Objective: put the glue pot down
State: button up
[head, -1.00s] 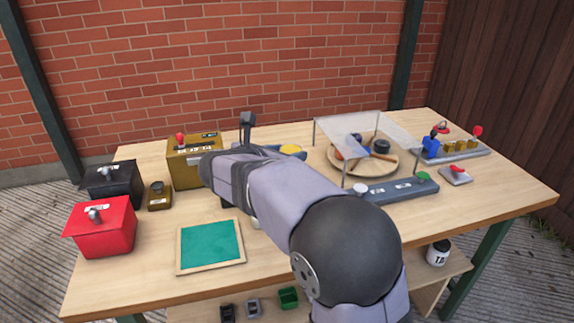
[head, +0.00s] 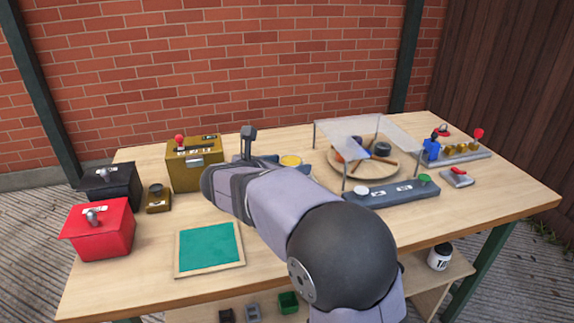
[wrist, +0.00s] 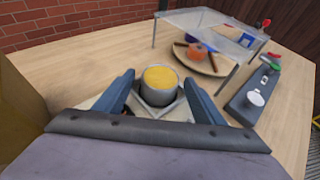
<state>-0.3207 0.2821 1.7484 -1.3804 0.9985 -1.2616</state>
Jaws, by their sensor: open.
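The glue pot is a grey round pot with a yellow top (wrist: 160,78), seen upright in the wrist view. It stands in or on a pale grey square holder (wrist: 150,111), turned like a diamond. My gripper (wrist: 160,84) is open, with one blue-grey finger on each side of the pot and a narrow gap to it. In the head view only the pot's yellow top (head: 291,160) shows between my fingers (head: 289,163); my arm hides the holder and the pot's lower part.
A clear canopy (head: 366,136) over a round wooden board (head: 340,170) stands right of the pot, with a grey button bar (head: 390,193) in front. A brass box (head: 190,172) is at left. Bare tabletop lies around the green panel (head: 208,249).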

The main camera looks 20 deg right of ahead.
jog(key=shift+r, duration=0.25)
jog(key=p+v, duration=0.2)
jog(key=v, duration=1)
jog(key=shift+p, duration=0.3)
jog(key=shift+d, duration=0.1)
